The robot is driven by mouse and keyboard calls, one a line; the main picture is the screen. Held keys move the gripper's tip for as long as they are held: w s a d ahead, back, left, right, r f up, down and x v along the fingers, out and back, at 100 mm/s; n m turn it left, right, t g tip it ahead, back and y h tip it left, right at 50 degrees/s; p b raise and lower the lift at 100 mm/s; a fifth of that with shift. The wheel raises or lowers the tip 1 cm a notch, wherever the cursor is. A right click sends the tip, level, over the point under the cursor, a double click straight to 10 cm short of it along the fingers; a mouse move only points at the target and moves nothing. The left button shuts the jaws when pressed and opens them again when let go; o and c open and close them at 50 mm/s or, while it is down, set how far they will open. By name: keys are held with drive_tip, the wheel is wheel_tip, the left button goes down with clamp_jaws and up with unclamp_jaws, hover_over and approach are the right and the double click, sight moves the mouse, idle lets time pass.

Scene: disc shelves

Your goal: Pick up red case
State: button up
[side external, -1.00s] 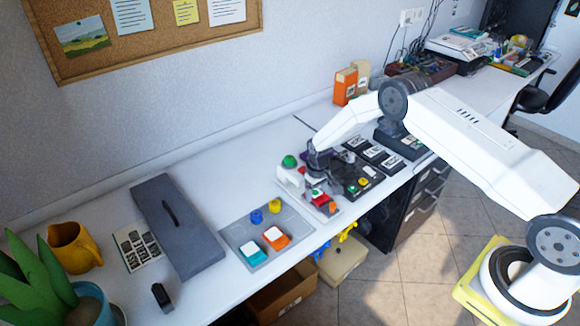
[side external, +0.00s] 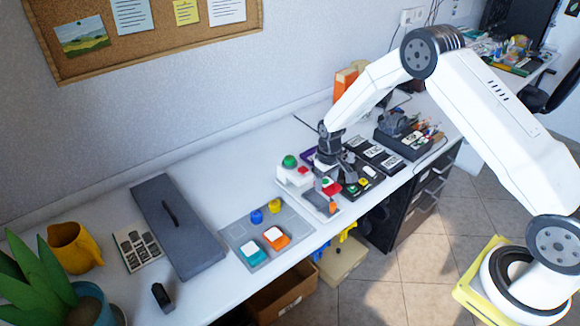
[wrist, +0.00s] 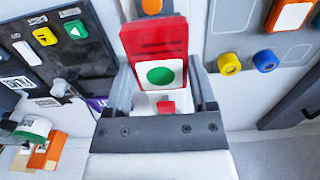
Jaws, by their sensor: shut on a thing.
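The red case (wrist: 155,42) has a white label with a green circle and stands between the two fingers of my gripper (wrist: 165,92) in the wrist view. My gripper is shut on it. In the side external view, my gripper (side external: 328,165) points down at the small station in the middle of the desk, and the red case (side external: 331,187) shows below its fingers. The case appears raised a little above the station; the exact gap is hard to tell.
A white unit with a green dome button (side external: 290,161) stands close left of my gripper. A black panel with coloured buttons (side external: 362,184) is close right. A grey mat (side external: 240,232) holds teal and orange cases and blue and yellow knobs.

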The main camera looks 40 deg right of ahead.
drive_tip(key=s+a+r, duration=0.1)
drive_tip(key=s+r, duration=0.4)
drive_tip(key=s, duration=0.4)
drive_tip(key=shift+s, duration=0.4)
